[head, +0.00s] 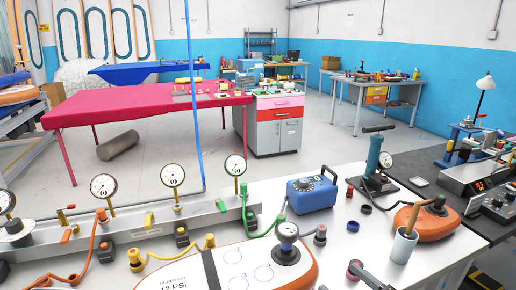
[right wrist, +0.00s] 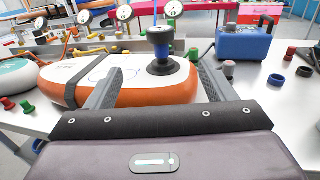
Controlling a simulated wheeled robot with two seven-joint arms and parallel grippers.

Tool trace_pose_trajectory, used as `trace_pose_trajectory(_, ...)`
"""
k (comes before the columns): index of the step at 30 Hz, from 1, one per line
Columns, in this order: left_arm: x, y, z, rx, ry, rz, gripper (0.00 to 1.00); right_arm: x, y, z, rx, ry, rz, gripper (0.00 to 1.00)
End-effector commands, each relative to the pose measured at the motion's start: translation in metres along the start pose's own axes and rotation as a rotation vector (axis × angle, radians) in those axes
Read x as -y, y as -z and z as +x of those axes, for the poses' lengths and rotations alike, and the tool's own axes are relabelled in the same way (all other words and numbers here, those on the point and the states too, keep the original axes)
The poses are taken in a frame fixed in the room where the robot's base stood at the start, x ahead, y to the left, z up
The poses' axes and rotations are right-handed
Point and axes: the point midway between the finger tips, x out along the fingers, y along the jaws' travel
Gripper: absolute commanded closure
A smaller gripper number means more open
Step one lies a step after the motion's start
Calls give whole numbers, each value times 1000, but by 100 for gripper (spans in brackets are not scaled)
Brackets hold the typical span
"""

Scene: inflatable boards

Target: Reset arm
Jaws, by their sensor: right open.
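My right gripper (right wrist: 160,74) shows in the right wrist view with its two grey fingers spread wide apart. No object is held between them. Beyond and below the fingers lies an orange and white inflatable board (right wrist: 120,85) with a dark strap and a black and blue valve fitting (right wrist: 165,52). In the head view the same board (head: 228,268) is at the bottom middle, cut off by the lower edge. Whether the fingers touch the board cannot be told. My left gripper is in neither view.
A row of gauges (head: 172,176) on a metal rail lies behind the board. Small caps (head: 320,235) sit close by. A dark bench (head: 470,205) is at the right.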

Motion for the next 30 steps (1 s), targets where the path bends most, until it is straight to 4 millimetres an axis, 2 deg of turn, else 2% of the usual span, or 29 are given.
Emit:
trace_pose_trajectory(3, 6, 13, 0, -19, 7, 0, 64, 0, 2, 0, -6, 16, 42, 23)
trace_pose_trajectory(11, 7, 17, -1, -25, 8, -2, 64, 3, 14, 1, -49, 113, 286, 23)
trace_pose_trajectory(17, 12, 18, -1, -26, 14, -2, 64, 6, 28, -1, -84, 233, 574, 23)
trace_pose_trajectory(23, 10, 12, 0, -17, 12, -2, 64, 6, 51, -9, -111, 430, 995, 23)
trace_pose_trajectory(26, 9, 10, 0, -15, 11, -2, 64, 3, 68, -20, -106, 588, 1301, 23)
trace_pose_trajectory(30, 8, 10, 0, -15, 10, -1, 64, -8, 95, -46, -43, 900, 1800, 23)
